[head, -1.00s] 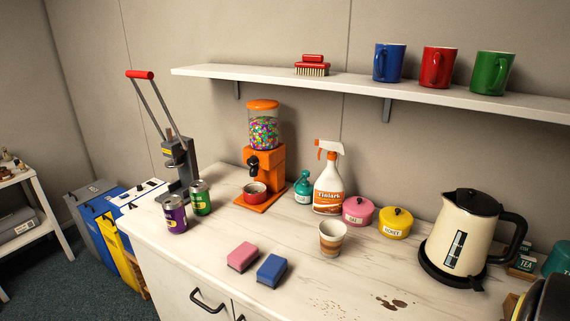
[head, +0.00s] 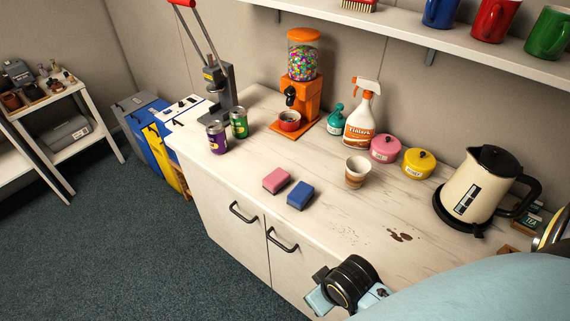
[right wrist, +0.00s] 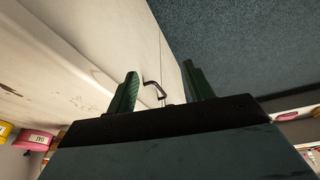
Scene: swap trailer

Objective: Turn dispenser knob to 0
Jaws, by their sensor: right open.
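The orange dispenser (head: 311,97) stands upright at the back of the counter in the head view, with a clear globe of coloured sweets (head: 303,65) on top. Its black knob (head: 291,91) is on the front; its setting is too small to read. A red bowl (head: 290,122) sits on the dispenser's base below the knob. In the right wrist view my right gripper (right wrist: 162,84) is open and empty, its two green fingers apart, in front of the cabinet. It is well away from the dispenser. My left gripper is not in view.
A purple can (head: 217,138) and a green can (head: 239,123) stand left of the dispenser. A spray bottle (head: 360,128) stands to its right. A paper cup (head: 357,173), pink sponge (head: 276,180) and blue sponge (head: 300,195) are nearer. A kettle (head: 480,190) stands right. The shelf (head: 400,30) overhangs the back.

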